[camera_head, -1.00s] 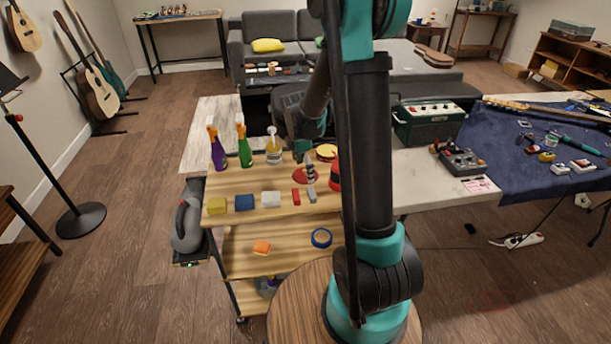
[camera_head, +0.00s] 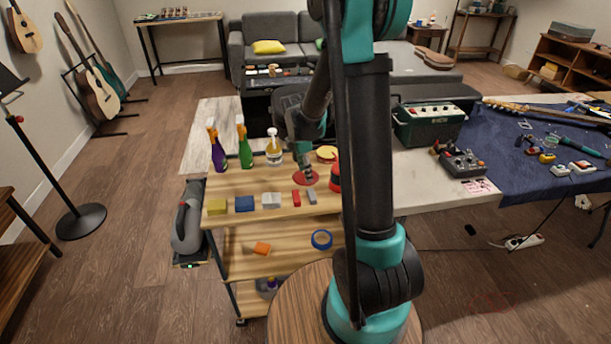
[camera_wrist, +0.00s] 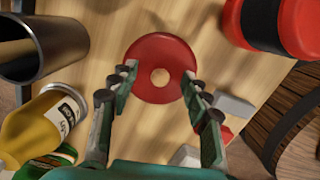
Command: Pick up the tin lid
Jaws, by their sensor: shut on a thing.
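The tin lid (camera_wrist: 152,48) is a red disc with a pale round spot at its centre. In the wrist view it sits between the two fingertips of my gripper (camera_wrist: 158,78), at the upper middle. My gripper is shut on the lid's edges, with the fingers well apart across its width. In the head view the lid (camera_head: 300,179) shows as a red patch over the cart top, partly covered by my gripper (camera_head: 307,172). I cannot tell whether it still touches the wood.
A red can with a black band (camera_wrist: 268,24) stands close on the right. A metal cup (camera_wrist: 65,42) and a yellow bottle (camera_wrist: 42,122) are on the left. A grey block (camera_wrist: 235,106) lies near the right finger. Several blocks line the cart's (camera_head: 225,190) front edge.

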